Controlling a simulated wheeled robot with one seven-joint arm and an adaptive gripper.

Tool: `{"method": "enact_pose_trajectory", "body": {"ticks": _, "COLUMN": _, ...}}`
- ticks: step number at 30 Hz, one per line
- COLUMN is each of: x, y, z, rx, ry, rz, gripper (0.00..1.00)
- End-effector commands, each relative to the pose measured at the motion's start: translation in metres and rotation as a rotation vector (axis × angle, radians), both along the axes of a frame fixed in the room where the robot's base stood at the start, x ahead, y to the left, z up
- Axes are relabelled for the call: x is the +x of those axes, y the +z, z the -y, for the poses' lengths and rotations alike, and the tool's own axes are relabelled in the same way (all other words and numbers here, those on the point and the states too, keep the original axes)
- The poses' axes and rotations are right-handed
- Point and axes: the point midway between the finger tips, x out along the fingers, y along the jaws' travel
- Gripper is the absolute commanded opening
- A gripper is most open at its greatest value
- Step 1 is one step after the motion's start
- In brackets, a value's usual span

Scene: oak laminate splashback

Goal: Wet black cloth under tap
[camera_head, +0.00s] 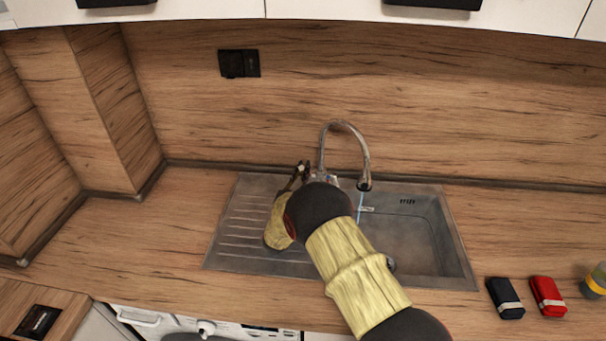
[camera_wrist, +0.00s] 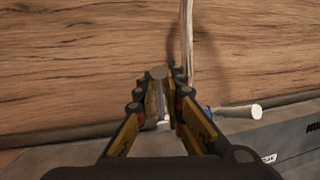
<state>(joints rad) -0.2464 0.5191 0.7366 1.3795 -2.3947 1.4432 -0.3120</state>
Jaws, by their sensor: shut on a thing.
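The black cloth (camera_head: 505,298), folded with a pale band, lies on the counter to the right of the sink. The tap (camera_head: 365,160) has a tall curved spout over the basin, and a thin bluish stream of water (camera_head: 361,207) falls from it. My gripper (camera_head: 301,168) is at the left side of the tap's base, far from the cloth. In the wrist view my gripper (camera_wrist: 160,82) is shut on a grey tap handle (camera_wrist: 159,90) between its fingers. A second tap handle (camera_wrist: 245,111) with a blue ring sticks out to the right. My arm hides part of the sink.
The steel sink (camera_head: 455,240) has a ribbed drainboard at left and a basin at right. A red folded cloth (camera_head: 548,296) lies beside the black one, with a yellow-banded container (camera_head: 597,281) at the right edge. The left counter (camera_head: 120,235) is clear.

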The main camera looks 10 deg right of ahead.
Motion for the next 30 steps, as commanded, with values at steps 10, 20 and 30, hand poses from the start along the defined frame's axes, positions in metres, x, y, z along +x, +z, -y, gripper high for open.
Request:
{"method": "enact_pose_trajectory", "body": {"ticks": 10, "x": -0.0027, "y": -0.0015, "z": -0.0014, "rx": -0.008, "ry": 0.002, "rz": 0.03, "gripper": 0.0}}
{"method": "enact_pose_trajectory", "body": {"ticks": 20, "x": -0.0026, "y": -0.0017, "z": -0.0014, "rx": -0.009, "ry": 0.002, "rz": 0.029, "gripper": 0.22}}
{"method": "enact_pose_trajectory", "body": {"ticks": 30, "x": -0.0027, "y": -0.0018, "z": -0.0012, "rx": -0.009, "ry": 0.002, "rz": 0.029, "gripper": 0.3}}
